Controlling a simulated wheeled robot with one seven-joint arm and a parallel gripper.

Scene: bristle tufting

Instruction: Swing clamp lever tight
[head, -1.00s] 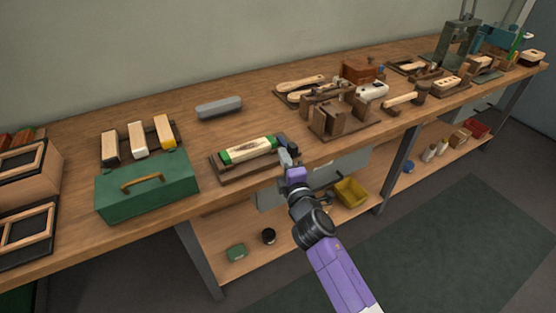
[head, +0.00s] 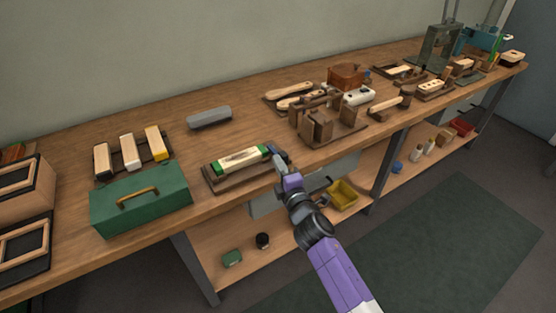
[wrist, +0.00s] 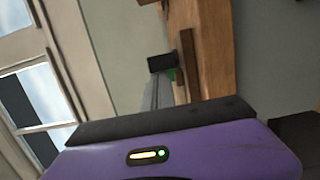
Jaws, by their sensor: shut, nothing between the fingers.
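The clamp fixture (head: 214,185) is a brown wooden base near the front edge of the bench in the head view. It holds a pale wooden block with green ends (head: 243,160). A small dark part sits at its right end, partly behind my gripper (head: 279,162). I cannot tell whether that part is the clamp lever or how it is turned. My gripper is shut and empty, close beside the right end of the fixture. Whether it touches is unclear. In the wrist view, a dark block (wrist: 161,63) and a bit of green show beyond the grey fingers (wrist: 150,95).
A green toolbox (head: 140,205) stands left of the fixture. A grey bar (head: 209,117) lies behind it. A brown wooden jig (head: 320,122) stands to the right, with several brushes and tools beyond. The bench between the fixture and the grey bar is clear.

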